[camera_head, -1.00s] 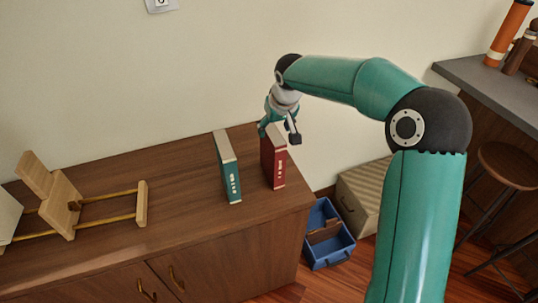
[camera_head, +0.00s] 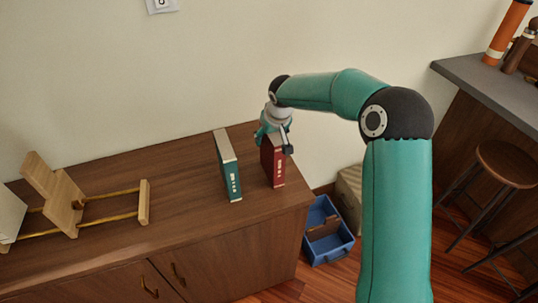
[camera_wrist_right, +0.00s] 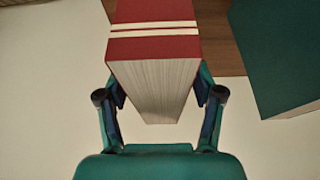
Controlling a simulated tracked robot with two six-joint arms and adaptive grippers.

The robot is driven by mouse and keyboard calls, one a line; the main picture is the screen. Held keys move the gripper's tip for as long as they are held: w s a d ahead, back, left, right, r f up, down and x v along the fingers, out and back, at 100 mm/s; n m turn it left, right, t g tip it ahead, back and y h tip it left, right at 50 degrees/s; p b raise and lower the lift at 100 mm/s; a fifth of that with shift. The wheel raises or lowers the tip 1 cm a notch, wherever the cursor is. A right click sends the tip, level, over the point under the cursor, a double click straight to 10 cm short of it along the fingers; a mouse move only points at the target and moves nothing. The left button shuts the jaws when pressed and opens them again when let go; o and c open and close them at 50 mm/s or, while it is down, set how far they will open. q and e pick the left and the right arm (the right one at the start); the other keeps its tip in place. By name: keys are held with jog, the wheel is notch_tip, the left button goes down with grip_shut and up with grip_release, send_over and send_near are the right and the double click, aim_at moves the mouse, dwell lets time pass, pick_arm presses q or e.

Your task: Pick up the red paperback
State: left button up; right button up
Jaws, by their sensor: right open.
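The red paperback (camera_head: 274,165) stands upright on the wooden cabinet top near its right end. In the right wrist view the red paperback (camera_wrist_right: 153,45) shows its red spine with white bands and its page block, which sits between the fingers. My right gripper (camera_head: 273,140) is at the top of the book from above. In the right wrist view my right gripper (camera_wrist_right: 160,98) is open, with one finger on each side of the book. I cannot tell whether the fingers touch it. My left gripper is not in view.
A teal book (camera_head: 229,170) stands upright just left of the red one, with a gap between; it also shows in the wrist view (camera_wrist_right: 280,55). A wooden bookend rack (camera_head: 95,205) is at the left. A blue crate (camera_head: 327,235) is on the floor beyond the cabinet's right edge.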

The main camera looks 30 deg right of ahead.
jog(key=shift+f+b, duration=0.2)
jog(key=shift+b, duration=0.15)
dwell(0.5)
grip_shut()
jog(key=shift+r, duration=0.1)
